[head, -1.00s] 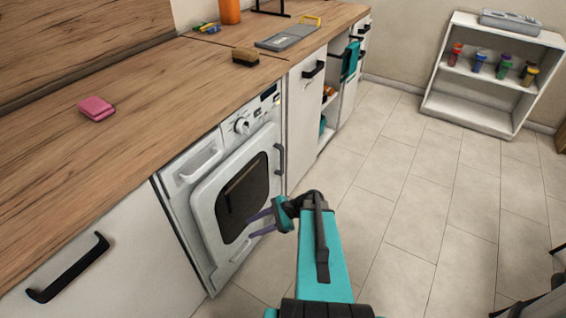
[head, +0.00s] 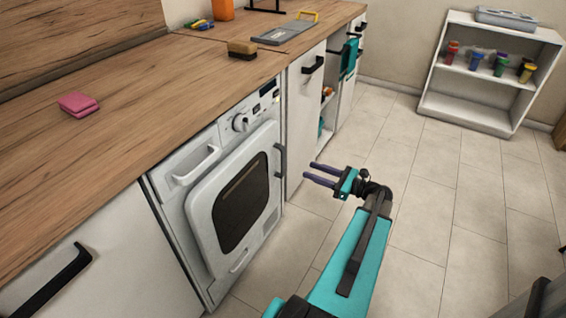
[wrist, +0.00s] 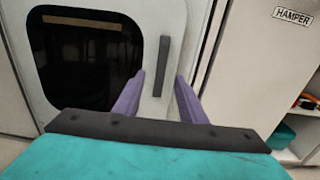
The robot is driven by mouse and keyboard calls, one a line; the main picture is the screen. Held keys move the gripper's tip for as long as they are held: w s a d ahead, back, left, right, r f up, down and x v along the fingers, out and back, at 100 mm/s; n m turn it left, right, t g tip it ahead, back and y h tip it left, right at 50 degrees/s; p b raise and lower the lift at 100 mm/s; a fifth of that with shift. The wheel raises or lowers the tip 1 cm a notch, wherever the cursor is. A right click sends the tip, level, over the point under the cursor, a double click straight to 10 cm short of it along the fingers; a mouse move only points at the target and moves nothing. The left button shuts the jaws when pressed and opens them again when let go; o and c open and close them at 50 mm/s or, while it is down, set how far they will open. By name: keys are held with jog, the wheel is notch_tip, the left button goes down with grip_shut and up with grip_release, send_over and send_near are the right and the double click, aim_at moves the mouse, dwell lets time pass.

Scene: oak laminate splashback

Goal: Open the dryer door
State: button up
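The dryer (head: 222,175) is a white front-loader under the counter, with a dark window in its door (head: 242,204). The door looks shut. Its dark vertical handle (head: 279,160) is at the door's right edge. My gripper (head: 306,174) is open and empty, out in front of the dryer and a little right of the handle. In the wrist view the handle (wrist: 161,66) stands upright ahead, between the two purple fingers (wrist: 158,98) as seen from here. The fingertips appear apart from it.
A cabinet labelled HAMPER (wrist: 292,16) is right of the dryer, with a dark handle (head: 314,65). A drawer handle (head: 58,284) sticks out at lower left. The counter (head: 120,110) holds a pink sponge (head: 78,104) and a brush (head: 242,50).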

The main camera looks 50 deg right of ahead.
aim_at(284, 159)
jog(key=shift+s+d, duration=0.15)
jog(key=shift+b+x, duration=1.05)
jog(key=shift+x, duration=5.8)
